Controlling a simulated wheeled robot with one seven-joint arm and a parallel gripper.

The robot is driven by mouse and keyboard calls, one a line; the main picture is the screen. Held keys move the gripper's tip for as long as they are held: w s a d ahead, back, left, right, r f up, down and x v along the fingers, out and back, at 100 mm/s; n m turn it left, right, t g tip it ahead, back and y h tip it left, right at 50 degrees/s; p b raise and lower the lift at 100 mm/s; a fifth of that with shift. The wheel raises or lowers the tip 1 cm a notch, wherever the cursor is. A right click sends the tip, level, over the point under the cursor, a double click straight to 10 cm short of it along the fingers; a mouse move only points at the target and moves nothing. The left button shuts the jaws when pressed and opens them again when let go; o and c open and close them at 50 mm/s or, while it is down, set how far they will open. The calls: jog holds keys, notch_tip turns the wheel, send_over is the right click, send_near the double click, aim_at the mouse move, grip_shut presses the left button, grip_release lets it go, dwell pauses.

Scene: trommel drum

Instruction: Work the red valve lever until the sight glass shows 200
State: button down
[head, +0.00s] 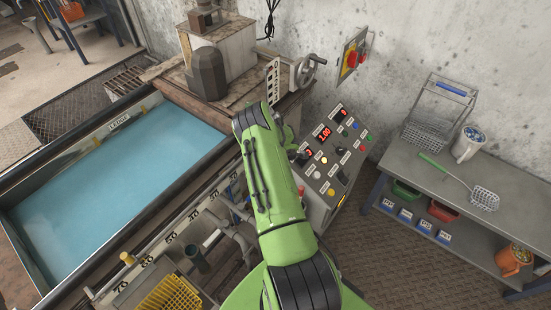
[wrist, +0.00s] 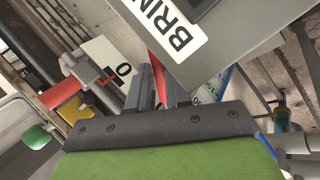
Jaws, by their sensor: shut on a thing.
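In the wrist view my gripper (wrist: 160,82) has its two dark fingers closed around a narrow red bar, the red valve lever (wrist: 157,78). Only a short length of the lever shows between the fingers. The lever runs up beside a grey box with a white label (wrist: 172,30) starting "BRIN". A bluish tube with a pale marked strip (wrist: 208,93) is just right of the fingers. It may be the sight glass, but no level can be read. In the head view my green arm hides the gripper and the lever.
A tank of blue liquid (head: 110,170) is at left. A control panel (head: 330,150) with buttons and red digits stands right of my arm. A yellow crate (head: 170,296) sits low beside pipes.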

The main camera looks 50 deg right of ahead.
jog(key=c, duration=1.1)
grip_release()
jog(key=shift+o, duration=0.2)
jog(key=p+v, duration=0.5)
jog(key=v, duration=1)
jog(key=shift+r, duration=0.35)
jog(key=shift+a, duration=0.1)
